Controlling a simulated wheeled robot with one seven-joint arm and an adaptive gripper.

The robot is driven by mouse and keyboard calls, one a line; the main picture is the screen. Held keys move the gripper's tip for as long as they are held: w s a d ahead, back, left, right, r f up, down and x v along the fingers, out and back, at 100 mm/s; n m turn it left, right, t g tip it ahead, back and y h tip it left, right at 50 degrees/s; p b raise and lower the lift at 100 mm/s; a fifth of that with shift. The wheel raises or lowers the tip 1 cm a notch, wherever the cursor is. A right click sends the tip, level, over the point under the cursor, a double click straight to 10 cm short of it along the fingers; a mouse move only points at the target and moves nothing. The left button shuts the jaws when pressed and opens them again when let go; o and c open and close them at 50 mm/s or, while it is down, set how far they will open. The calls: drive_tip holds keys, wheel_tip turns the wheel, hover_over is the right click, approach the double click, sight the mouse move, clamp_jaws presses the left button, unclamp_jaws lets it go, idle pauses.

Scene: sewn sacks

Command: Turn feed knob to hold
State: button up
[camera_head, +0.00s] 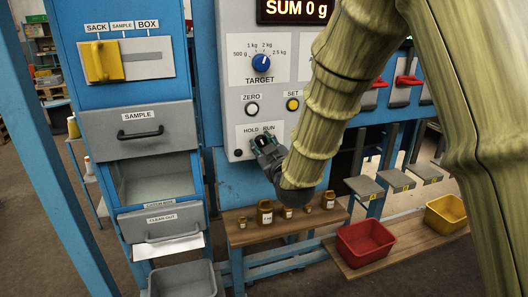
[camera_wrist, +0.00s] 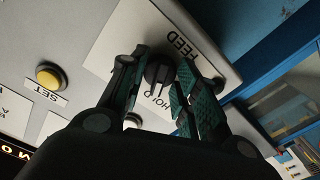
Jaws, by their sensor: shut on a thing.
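The feed knob (camera_wrist: 158,72) is a black round knob on a pale panel plate, seen in the wrist view between my fingers. The plate has the words FEED and HOLD beside it. A pale line on the knob faces the HOLD side, but its exact angle is hard to tell. My gripper (camera_wrist: 160,88) is shut on the knob, one dark green-padded finger on each side. In the head view my gripper (camera_head: 262,146) meets the panel just below the HOLD and RUN labels and hides most of the knob.
The SET button (camera_wrist: 49,75) is yellow and sits beside the plate. In the head view, the ZERO button (camera_head: 252,108) and TARGET dial (camera_head: 262,62) are above my gripper. A wooden bench (camera_head: 265,232) with small brown weights stands below. Red (camera_head: 365,242) and yellow bins (camera_head: 446,213) are at right.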

drive_tip(key=shift+n+b, duration=0.3)
drive_tip(key=shift+n, duration=0.3)
drive_tip(key=o, duration=1.1)
drive_tip(key=shift+c, duration=0.2)
drive_tip(key=v, duration=1.2)
